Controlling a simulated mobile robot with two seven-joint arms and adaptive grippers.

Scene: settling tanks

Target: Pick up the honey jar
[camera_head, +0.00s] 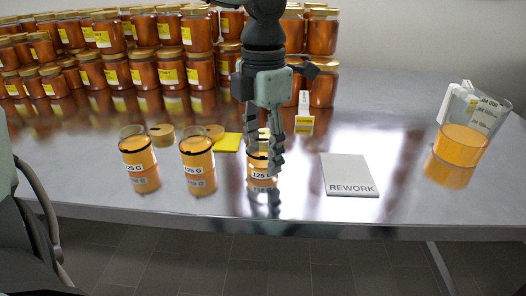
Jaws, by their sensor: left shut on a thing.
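Three small glass jars marked 125 G with amber honey stand in a row near the table's front edge: a left one (138,153), a middle one (197,156) and a right one (258,173). My left gripper (272,160) points down from above at the right jar. Its fingers are shut on that jar and hide much of it. The jar looks upright, on or just above the tabletop; I cannot tell which. My right gripper is not in view.
A REWORK mat (348,173) lies empty to the right. A beaker of honey (462,143) stands far right. Many stacked, labelled jars (108,32) fill the back left.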

